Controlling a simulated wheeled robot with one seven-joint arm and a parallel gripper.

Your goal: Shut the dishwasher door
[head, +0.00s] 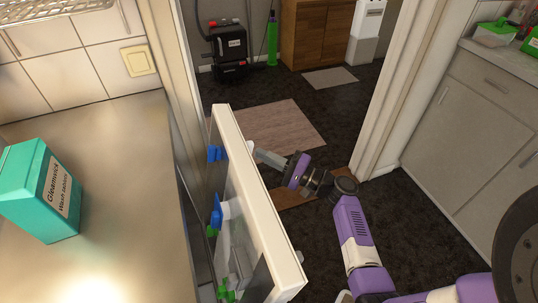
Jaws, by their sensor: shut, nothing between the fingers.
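The dishwasher door (258,205) stands partly open beside the counter, its cream edge toward me. Its inner face, with blue and green fittings, faces left toward the counter. My gripper (262,156) is on the outer side of the door, to its right, near the far end. The fingers are shut with nothing between them. Their tips are very close to the outer face; I cannot tell whether they touch it. The door hides most of the dishwasher opening.
A steel counter (120,130) with a teal wash tablet box (40,190) is at left. A doorway with a white frame (395,75) lies ahead, with a rug (265,128) beyond. Grey cabinets (470,130) stand at right.

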